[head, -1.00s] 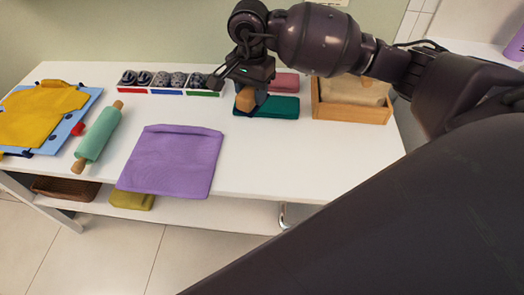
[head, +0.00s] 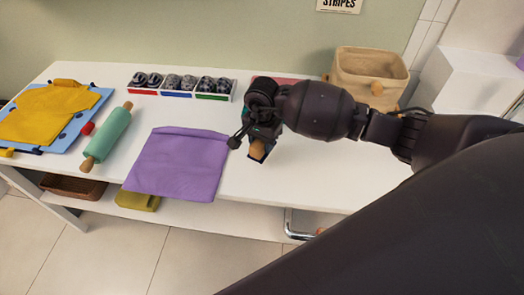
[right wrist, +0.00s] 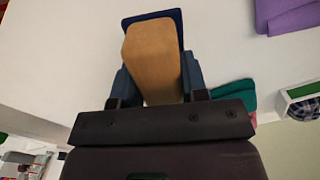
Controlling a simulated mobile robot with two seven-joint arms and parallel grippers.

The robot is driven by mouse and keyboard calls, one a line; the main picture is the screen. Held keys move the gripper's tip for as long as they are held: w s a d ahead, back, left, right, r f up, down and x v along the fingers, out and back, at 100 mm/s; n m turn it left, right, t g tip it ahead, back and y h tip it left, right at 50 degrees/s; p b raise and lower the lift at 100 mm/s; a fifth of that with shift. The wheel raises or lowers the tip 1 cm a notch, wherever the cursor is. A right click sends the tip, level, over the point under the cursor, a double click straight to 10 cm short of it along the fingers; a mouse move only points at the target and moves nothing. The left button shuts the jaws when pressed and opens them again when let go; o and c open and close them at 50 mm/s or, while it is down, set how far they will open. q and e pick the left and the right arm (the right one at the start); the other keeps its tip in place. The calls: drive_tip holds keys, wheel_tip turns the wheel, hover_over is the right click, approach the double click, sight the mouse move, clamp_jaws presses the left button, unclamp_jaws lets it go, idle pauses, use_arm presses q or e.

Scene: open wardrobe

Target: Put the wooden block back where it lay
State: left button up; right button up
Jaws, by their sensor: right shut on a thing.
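My right gripper (head: 257,147) is shut on the wooden block (head: 257,150), over the white table, to the right of the purple cloth (head: 178,165). In the right wrist view the block (right wrist: 152,60) points away between dark blue fingers, with bare white tabletop beyond it. A dark blue edge (right wrist: 172,14) shows past its far end; I cannot tell what it belongs to. I cannot tell whether the block touches the table. My left gripper is not in view.
Trays of patterned rolled items (head: 180,85) stand at the back. A green rolling pin (head: 110,135) and yellow clothing (head: 50,115) lie left. A beige basket (head: 368,68) stands back right. A teal cloth (right wrist: 241,95) shows in the wrist view. White tabletop (head: 315,185) is free.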

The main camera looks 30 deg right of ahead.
drive_tip(key=shift+f, duration=2.1)
drive_tip(key=shift+f, duration=0.15)
drive_tip(key=o, duration=0.9)
drive_tip(key=shift+r, duration=0.55)
wheel_tip(320, 180, up, 10)
drive_tip(key=shift+r, duration=0.6)
